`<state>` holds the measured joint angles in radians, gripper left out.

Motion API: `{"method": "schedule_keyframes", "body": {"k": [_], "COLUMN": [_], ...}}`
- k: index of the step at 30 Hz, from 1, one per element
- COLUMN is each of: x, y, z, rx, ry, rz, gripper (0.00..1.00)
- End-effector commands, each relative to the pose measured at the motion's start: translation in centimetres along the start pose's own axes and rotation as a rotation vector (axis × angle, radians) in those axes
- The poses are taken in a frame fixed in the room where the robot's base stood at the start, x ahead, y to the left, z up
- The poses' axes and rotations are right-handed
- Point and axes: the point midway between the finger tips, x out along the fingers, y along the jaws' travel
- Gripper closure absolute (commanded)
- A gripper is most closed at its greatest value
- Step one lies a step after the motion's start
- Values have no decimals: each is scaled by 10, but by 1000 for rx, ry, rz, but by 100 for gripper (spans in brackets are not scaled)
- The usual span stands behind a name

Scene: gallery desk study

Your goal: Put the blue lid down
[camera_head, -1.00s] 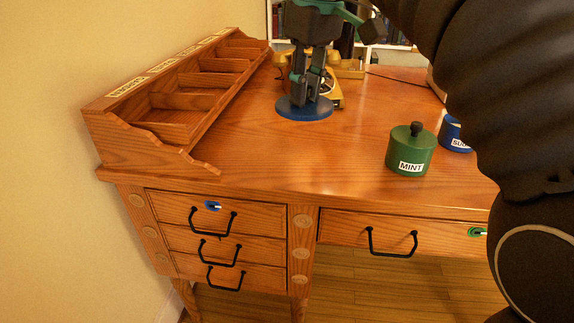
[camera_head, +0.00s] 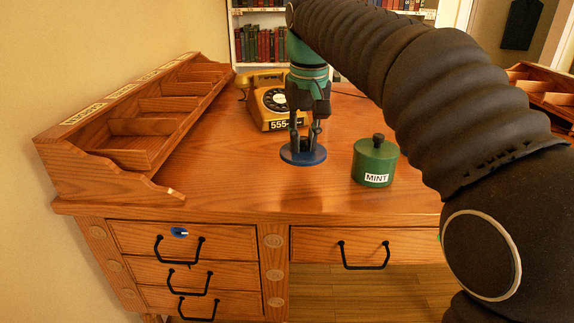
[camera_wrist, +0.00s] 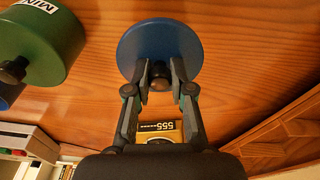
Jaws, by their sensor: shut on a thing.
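The blue lid (camera_head: 291,155) is a flat round disc with a dark knob. It is level and lies on or just above the desk top; I cannot tell which. My gripper (camera_head: 305,142) points down over it, shut on the knob. In the wrist view the lid (camera_wrist: 160,38) shows beyond my gripper (camera_wrist: 160,76), with a finger on each side of the knob. A green canister (camera_head: 372,166) labelled MINT, with its own knobbed lid, stands upright right of the blue lid, apart from it. A blue canister (camera_wrist: 10,96) shows only partly at the wrist view's left edge.
A gold telephone (camera_head: 268,98) stands behind the lid. A wooden sorter (camera_head: 140,145) with compartments runs along the desk's left side. The desk (camera_head: 235,165) is clear between sorter and lid, and in front of the lid. My arm hides the desk's right part.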

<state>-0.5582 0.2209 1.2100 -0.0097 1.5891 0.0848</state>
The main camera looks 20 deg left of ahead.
Motion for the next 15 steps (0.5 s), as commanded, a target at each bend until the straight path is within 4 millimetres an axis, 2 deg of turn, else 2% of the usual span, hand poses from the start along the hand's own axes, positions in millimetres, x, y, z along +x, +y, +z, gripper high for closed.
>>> {"method": "schedule_keyframes", "body": {"k": [3,6,11,15], "x": [13,19,28,48], "y": [-18,-27,-31,-30], "z": [-7,-10,-11,-8], "rx": [-3,-1,0,0], "ry": [-1,-1,-2,-2], "rz": [0,0,0,0], "gripper": [100,100,100,100]}}
